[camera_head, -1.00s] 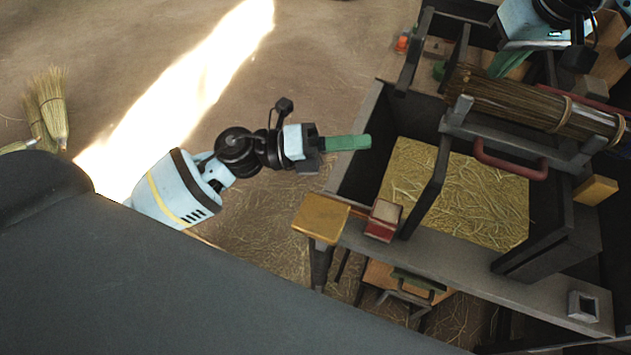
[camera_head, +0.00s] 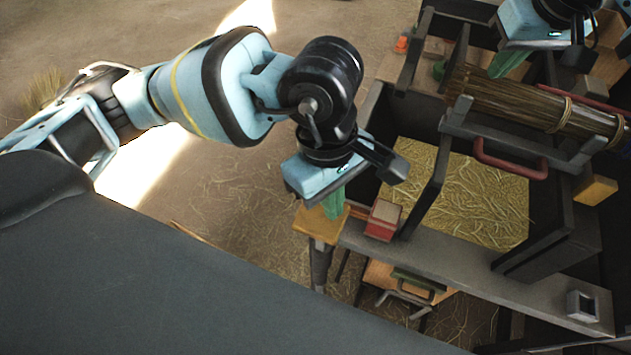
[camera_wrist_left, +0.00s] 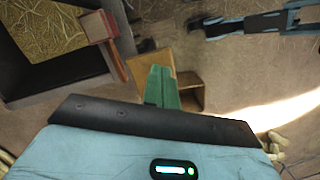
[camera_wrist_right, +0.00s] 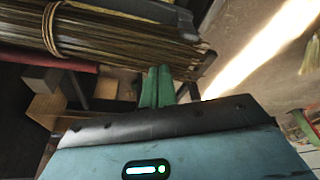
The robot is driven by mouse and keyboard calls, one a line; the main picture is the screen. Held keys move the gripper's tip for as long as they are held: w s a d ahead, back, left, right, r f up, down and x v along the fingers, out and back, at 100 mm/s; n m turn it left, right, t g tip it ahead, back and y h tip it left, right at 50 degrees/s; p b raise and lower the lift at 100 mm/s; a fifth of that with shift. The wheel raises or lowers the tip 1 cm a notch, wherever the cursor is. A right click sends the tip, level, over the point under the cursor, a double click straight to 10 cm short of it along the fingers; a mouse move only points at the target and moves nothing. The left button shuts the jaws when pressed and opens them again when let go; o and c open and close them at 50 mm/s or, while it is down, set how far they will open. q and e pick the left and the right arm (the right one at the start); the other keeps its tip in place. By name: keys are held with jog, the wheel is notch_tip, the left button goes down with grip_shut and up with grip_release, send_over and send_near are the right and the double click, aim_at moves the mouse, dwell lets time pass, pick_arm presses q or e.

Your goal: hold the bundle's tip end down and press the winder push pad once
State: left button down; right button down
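The brown bristle bundle (camera_head: 505,100) lies across the dark cradle of the winder, bound with bands toward its right end. My right gripper (camera_head: 507,64) is over its left end, with green fingers shut together; in the right wrist view (camera_wrist_right: 158,84) the fingertips overlap the bundle's edge close to its loose end. I cannot tell how firmly they touch. An ochre square pad (camera_head: 312,226), apparently the push pad, sits at the bench's left corner. My left gripper (camera_head: 334,204) points down over it, fingers shut and empty. The left wrist view shows the fingertips (camera_wrist_left: 162,84) in front of the pad (camera_wrist_left: 142,70); contact is unclear.
A red block (camera_head: 383,220) stands just right of the pad. A dark upright bar (camera_head: 432,185) and a red handle (camera_head: 510,162) are nearby. A straw-filled bin (camera_head: 470,200) lies below the bundle. Open floor lies to the left.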

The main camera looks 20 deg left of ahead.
aim_at(321, 216)
pick_arm(q)
jog(key=shift+w+a+r+m+t+y, duration=0.2)
jog(key=shift+w+a+t+y, duration=0.15)
jog(key=shift+a, duration=0.2)
jog(key=shift+w+a+r+m+t+y, duration=0.15)
jog(key=shift+a+t+y, duration=0.1)
jog(key=shift+a+y, duration=0.25)
jog(key=shift+f, duration=2.25)
jog(key=shift+f, duration=0.1)
jog(key=shift+f, duration=4.2)
jog(key=shift+s, duration=0.1)
jog(key=shift+s+f, duration=0.1)
jog(key=shift+f, duration=0.05)
jog(key=shift+r, duration=6)
